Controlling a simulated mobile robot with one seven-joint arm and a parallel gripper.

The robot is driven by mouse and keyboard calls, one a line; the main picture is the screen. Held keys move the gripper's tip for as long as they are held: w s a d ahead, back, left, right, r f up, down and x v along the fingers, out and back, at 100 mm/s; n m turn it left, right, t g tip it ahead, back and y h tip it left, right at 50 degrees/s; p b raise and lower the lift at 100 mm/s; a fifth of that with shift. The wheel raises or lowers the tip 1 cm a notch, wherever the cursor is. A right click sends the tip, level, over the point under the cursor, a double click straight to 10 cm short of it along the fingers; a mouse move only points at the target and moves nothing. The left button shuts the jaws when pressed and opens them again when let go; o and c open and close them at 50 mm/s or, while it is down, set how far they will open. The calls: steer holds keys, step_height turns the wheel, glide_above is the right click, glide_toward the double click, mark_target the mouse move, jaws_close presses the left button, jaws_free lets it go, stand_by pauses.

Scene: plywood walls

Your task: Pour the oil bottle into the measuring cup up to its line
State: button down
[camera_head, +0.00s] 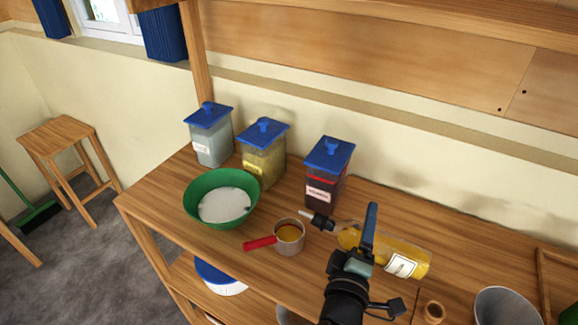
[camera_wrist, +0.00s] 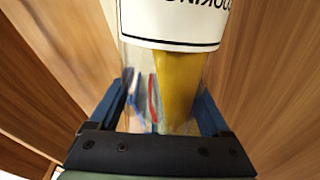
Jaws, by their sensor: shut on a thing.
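The oil bottle (camera_head: 408,262) is clear with yellow oil, a white label and a black spout (camera_head: 322,221). It lies nearly level in the air, its spout toward the left. My gripper (camera_head: 368,238) is shut on its body; the wrist view shows the bottle (camera_wrist: 178,85) between the two blue fingers. The measuring cup (camera_head: 290,247) is a small metal cup with a red handle, upright on the table, with yellow-orange liquid inside. In the head view the spout tip appears just above the cup's right rim. I see no stream of oil. The cup's line cannot be made out.
A green bowl (camera_head: 196,212) of white powder stands left of the cup. Three blue-lidded containers (camera_head: 210,148), (camera_head: 262,165), (camera_head: 325,190) stand behind. A grey metal vessel (camera_head: 505,312) and a small wooden ring (camera_head: 433,312) are at the right front of the wooden table (camera_head: 150,205).

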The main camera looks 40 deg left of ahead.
steer(key=shift+w+d+r+m+p, duration=0.1)
steer(key=shift+d+r+m+p, duration=0.05)
steer(key=shift+r+m+p, duration=0.3)
steer(key=shift+a+r+m+p, duration=0.25)
steer(key=shift+r+m+p, duration=0.4)
steer(key=shift+r+p, duration=0.4)
steer(key=m+p, duration=0.1)
steer(key=a+r+m+p, duration=0.1)
steer(key=p, duration=0.1)
steer(key=shift+s+r, duration=0.25)
steer(key=shift+s, duration=0.05)
step_height(320, 180, up, 9)
steer(key=s+a+m+p, duration=0.1)
steer(key=a+m+p, duration=0.1)
steer(key=m+p, duration=0.9)
steer(key=shift+a+p, duration=0.3)
steer(key=shift+p, duration=0.8)
